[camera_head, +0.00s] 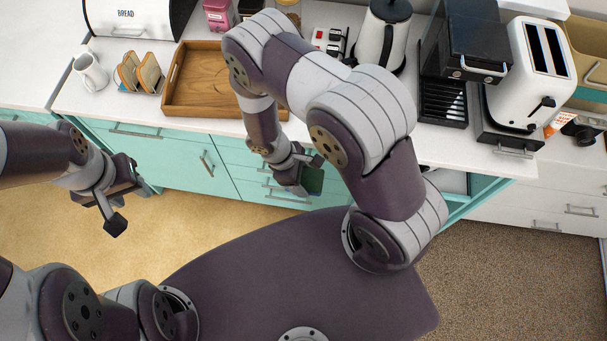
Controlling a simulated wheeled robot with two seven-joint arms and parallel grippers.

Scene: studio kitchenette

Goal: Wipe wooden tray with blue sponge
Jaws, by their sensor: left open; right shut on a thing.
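The wooden tray (203,88) lies flat on the white counter at the back, left of centre. My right arm hides part of its right side. My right gripper (303,178) is in front of the cabinet fronts, below the counter edge and to the right of the tray, apart from it. It is shut on a small dark blue-green block, the sponge (313,182), partly hidden by the fingers. My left gripper (120,195) is open and empty over the floor at the left, in front of the cabinets.
A toast rack with bread slices (149,73) and a white jug (91,73) stand left of the tray. A pink canister (219,16) stands behind it. A kettle (383,38), a black appliance (468,50) and a white toaster (530,75) are to the right.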

